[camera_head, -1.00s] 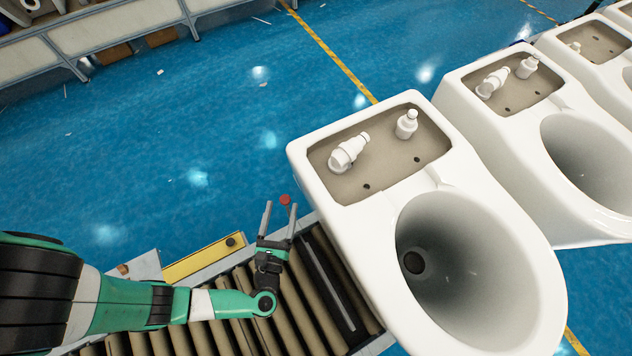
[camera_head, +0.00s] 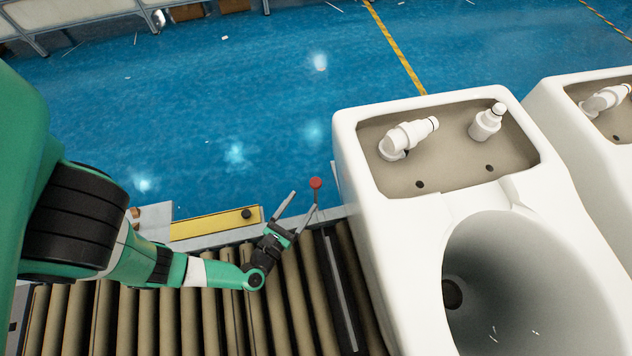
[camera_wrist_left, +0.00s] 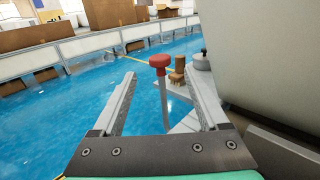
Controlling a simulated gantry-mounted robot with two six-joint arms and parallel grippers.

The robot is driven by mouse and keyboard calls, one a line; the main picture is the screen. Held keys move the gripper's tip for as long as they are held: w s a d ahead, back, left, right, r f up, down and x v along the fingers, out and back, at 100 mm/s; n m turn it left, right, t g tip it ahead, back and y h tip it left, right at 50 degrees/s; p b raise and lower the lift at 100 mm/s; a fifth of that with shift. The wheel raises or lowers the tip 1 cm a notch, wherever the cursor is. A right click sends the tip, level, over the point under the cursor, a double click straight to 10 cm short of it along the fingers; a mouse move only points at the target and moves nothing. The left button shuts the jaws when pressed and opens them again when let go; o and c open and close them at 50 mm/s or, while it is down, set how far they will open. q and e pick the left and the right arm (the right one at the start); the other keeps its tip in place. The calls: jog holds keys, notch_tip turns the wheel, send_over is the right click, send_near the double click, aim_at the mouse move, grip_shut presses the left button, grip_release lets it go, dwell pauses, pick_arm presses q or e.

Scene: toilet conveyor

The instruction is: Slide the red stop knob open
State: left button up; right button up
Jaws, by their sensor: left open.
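The red stop knob (camera_head: 316,183) is a small round red cap on a thin grey stem, standing at the far edge of the roller conveyor, left of the nearest toilet. My left gripper (camera_head: 301,206) is open close to it, its fingers spread and pointing at the knob. In the left wrist view the knob (camera_wrist_left: 160,61) and its stem show between the two open fingers (camera_wrist_left: 163,80), near and a little beyond the tips. I cannot tell whether either finger touches the stem. My right gripper is not in view.
The white toilet (camera_head: 348,150) stands on the conveyor close to the right of the knob. A yellow panel with a black button (camera_head: 246,214) lies along the conveyor's far edge to the left. The rollers (camera_head: 200,310) below the gripper are bare. Blue floor lies beyond.

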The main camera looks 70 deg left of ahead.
aim_at(313, 187)
pick_arm(q)
jog(key=b+x, duration=0.2)
jog(key=x, duration=0.5)
jog(key=shift+w+a, duration=0.25)
jog(key=shift+a, duration=0.05)
jog(key=shift+w+a, duration=0.35)
jog(key=shift+w, duration=0.05)
jog(key=shift+c, duration=0.4)
grip_shut()
